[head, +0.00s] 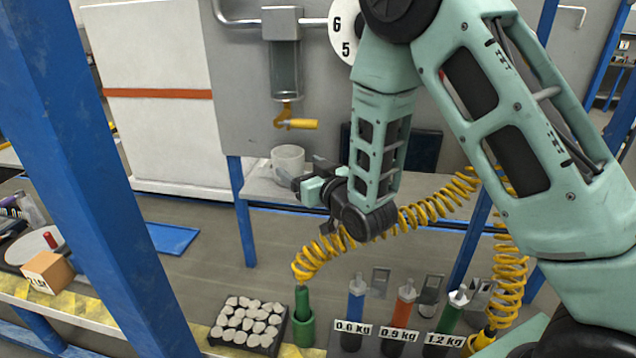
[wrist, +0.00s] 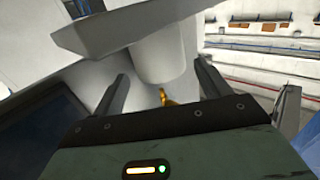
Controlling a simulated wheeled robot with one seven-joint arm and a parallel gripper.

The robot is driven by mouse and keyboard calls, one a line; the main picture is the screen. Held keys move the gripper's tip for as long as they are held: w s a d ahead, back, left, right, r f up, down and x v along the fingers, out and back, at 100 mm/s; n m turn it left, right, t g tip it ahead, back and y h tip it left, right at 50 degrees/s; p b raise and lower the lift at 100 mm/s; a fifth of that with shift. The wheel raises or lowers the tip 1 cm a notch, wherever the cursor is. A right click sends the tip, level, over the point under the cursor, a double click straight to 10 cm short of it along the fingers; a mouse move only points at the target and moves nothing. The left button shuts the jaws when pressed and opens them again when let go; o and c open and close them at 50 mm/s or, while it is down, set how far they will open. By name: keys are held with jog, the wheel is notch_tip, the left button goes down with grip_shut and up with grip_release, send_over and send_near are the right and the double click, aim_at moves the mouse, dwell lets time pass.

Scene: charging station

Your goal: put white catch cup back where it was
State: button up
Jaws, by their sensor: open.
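The white catch cup (head: 288,159) stands upright on the grey shelf (head: 262,189), below and close to the yellow-handled tap (head: 297,124) of the clear tube (head: 286,70). My gripper (head: 302,170) is open and low at the cup's near right side; its fingers partly overlap the cup in the head view. I cannot tell whether they touch it. In the wrist view my open gripper (wrist: 162,82) has a pale cylinder (wrist: 160,52) and a small yellow part (wrist: 165,97) beyond its fingers. I cannot tell whether the cup shows there.
Blue posts (head: 95,180) frame the station. A yellow coiled hose (head: 405,222) runs behind and below my arm. On the near bench are a tray of pale stones (head: 246,322), a green holder (head: 302,325) and several labelled weights (head: 403,312). The shelf left of the cup is narrow.

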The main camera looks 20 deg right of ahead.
jog(key=v, duration=0.4)
jog(key=shift+s+d+r, duration=0.1)
jog(key=shift+s+r, duration=0.1)
jog(key=shift+s, duration=0.2)
jog(key=s+a+n+g+p, duration=0.2)
jog(key=s+a+g+p, duration=0.4)
jog(key=s+a+g, duration=0.5)
jog(key=s+r+n+g+h, duration=0.1)
jog(key=s+r+g, duration=0.2)
jog(key=s, duration=0.7)
jog(key=s+d+r+n+g+h, duration=0.1)
jog(key=s+r+n+g+h, duration=0.1)
jog(key=s, duration=0.8)
jog(key=shift+s+d+r+g, duration=0.3)
jog(key=shift+r+g, duration=0.2)
jog(key=shift+g, duration=0.3)
